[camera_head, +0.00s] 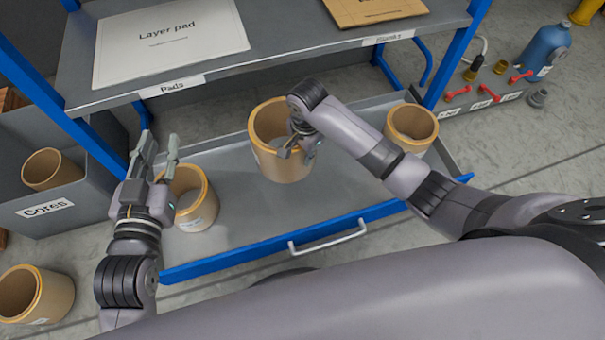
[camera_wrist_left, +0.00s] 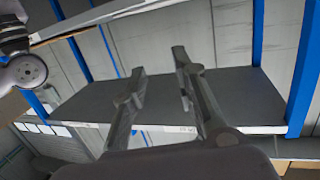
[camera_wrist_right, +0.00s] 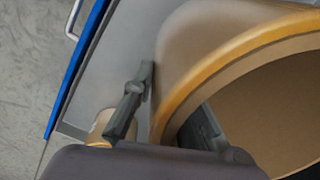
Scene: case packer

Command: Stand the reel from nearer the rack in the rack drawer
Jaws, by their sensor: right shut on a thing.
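My right gripper (camera_head: 290,148) is shut on the wall of a tan reel (camera_head: 266,160) over the middle of the rack drawer (camera_head: 330,200). The reel is upright; I cannot tell whether its bottom touches the drawer floor. In the right wrist view the fingers (camera_wrist_right: 170,110) straddle the wall of this reel (camera_wrist_right: 215,45), one inside and one outside. Other reels stand in the drawer at the left (camera_head: 205,212) and at the right (camera_head: 428,140). My left gripper (camera_head: 160,145) is open and empty above the left reel; its fingers are apart in the left wrist view (camera_wrist_left: 162,80).
A grey cores bin (camera_head: 85,215) holding a reel (camera_head: 50,170) stands left of the rack. Another reel (camera_head: 58,295) is on the floor. A shelf (camera_head: 280,55) with a layer pad (camera_head: 165,40) and cardboard overhangs the drawer's back. The drawer handle (camera_head: 328,240) faces me.

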